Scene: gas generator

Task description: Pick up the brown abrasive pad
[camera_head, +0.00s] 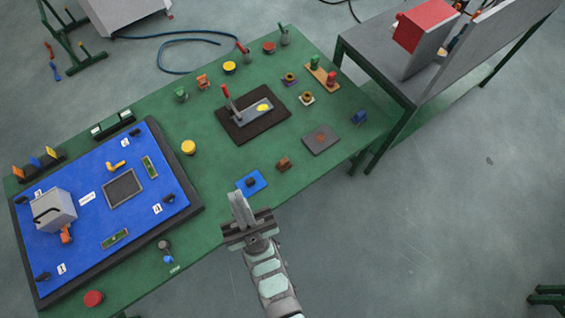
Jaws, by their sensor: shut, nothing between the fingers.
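A small brown block (284,164) lies on the green table (225,158) near its front edge, right of the middle; it looks like the brown abrasive pad, though it is too small to tell its texture. My gripper (236,198) is at the front edge of the table in this view, below and left of the brown block and apart from it. Its fingers are together with nothing between them. They appear just below a blue square (259,180) with a dark piece on it.
A grey plate with a reddish mark (320,139) lies right of the brown block. A dark base (233,132) bears a red-handled lever device behind it. A blue board (80,217) with a grey box (55,211) fills the left. A yellow knob (188,147) stands between.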

